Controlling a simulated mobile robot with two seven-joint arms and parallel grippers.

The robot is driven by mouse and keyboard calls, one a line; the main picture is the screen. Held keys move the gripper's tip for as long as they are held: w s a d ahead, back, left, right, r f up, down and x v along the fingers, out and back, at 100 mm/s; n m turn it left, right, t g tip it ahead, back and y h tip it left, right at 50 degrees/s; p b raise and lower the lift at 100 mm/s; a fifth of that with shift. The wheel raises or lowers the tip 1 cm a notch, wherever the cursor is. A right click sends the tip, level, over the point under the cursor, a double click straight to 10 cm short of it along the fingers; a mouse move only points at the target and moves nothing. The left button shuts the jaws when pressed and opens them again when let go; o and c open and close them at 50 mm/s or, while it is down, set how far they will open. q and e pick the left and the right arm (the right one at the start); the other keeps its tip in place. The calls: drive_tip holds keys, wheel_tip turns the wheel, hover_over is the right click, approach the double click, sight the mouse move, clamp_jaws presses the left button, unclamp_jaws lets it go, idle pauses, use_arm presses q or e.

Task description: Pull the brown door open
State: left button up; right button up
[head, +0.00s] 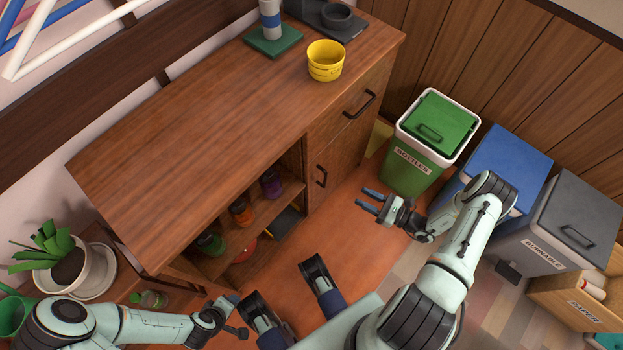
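The brown door (343,158) is the wooden front at the right end of the cabinet, below a drawer front (372,88). It looks closed, flush with the cabinet face. Its dark handle (321,177) is on its left side. My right gripper (363,199) is open and empty, a little to the right of the handle and in front of the door, apart from both. My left gripper (238,316) is low in the picture, left of centre, far from the door. Its fingers look spread, with nothing between them.
The cabinet top (210,130) carries a yellow cup (325,61). Open shelves left of the door hold several jars (240,212). A green bin (431,140) stands close right of the door, with blue and grey bins beyond. Floor (345,240) before the door is clear.

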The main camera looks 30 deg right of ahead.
use_arm(q)
drive_tip(key=shift+t+y, duration=0.3)
drive_tip(key=f, duration=0.1)
drive_tip(key=w+a+f+b, duration=0.1)
drive_tip(key=w+f+b, duration=0.1)
drive_tip(key=shift+a+f, duration=0.35)
drive_tip(key=shift+a, duration=0.05)
use_arm(e)
drive_tip(key=f+x, duration=0.1)
drive_tip(key=x, duration=1.2)
drive_tip(key=shift+f, duration=0.35)
drive_tip(key=shift+w+a, duration=0.1)
clamp_jaws()
